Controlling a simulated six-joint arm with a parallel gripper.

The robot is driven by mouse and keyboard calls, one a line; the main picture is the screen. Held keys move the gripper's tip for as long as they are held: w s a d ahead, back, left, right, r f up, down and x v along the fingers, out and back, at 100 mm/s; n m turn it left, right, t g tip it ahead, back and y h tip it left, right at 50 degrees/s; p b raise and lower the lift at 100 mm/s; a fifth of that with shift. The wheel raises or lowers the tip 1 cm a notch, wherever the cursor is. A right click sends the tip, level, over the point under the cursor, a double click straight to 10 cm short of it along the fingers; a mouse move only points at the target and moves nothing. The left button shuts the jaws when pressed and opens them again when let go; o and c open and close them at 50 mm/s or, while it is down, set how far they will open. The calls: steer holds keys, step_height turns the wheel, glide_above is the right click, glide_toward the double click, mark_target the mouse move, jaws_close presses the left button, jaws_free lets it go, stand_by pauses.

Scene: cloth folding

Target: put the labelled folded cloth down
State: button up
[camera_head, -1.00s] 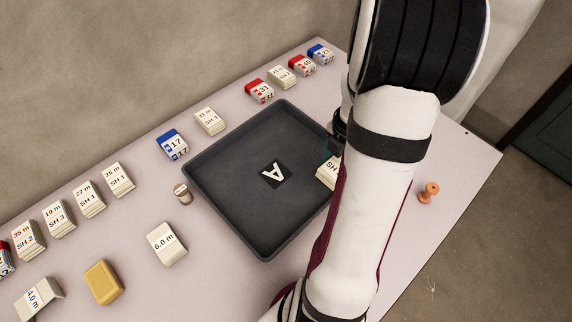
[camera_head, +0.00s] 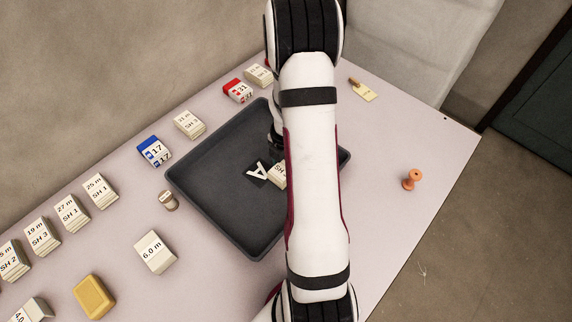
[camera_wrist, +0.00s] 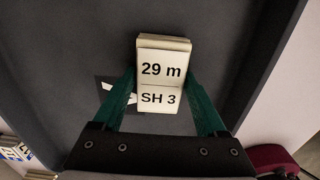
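A cream folded cloth labelled "29 m SH 3" (camera_wrist: 161,72) sits between the teal fingers of my gripper (camera_wrist: 161,88) in the wrist view. Both fingers close against its sides. In the head view only a corner of this cloth (camera_head: 277,176) shows beside my arm, over the dark tray (camera_head: 216,228), right of the letter A marker (camera_head: 257,171). My arm hides the gripper's fingers there. I cannot tell whether the cloth touches the tray floor.
Several labelled folded cloths, such as "25 m SH 1" (camera_head: 100,190), line the table's back edge. A "6.0 m" block (camera_head: 155,252), a yellow block (camera_head: 94,297) and a small cylinder (camera_head: 169,200) stand left of the tray. An orange peg (camera_head: 411,180) and a tag (camera_head: 362,90) lie right.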

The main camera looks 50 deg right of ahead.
steer(key=shift+o, duration=1.4)
steer(key=shift+r, duration=0.15)
step_height(320, 180, up, 12)
steer(key=s+a+r+m, duration=0.1)
steer(key=a+r+m, duration=0.25)
steer(key=a, duration=0.35)
steer(key=s+a+r+m, duration=0.1)
steer(key=a+r+m, duration=0.2)
steer(key=a+m, duration=0.25)
steer(key=s+a+r+m+y, duration=0.1)
steer(key=s+a+r+m, duration=0.1)
steer(key=s+a+m, duration=0.9)
steer(key=a+m, duration=0.3)
steer(key=shift+s+a+r+m+y, duration=0.2)
steer(key=shift+s+a+m+y, duration=0.1)
steer(key=shift+s+y, duration=0.1)
steer(key=shift+o, duration=0.2)
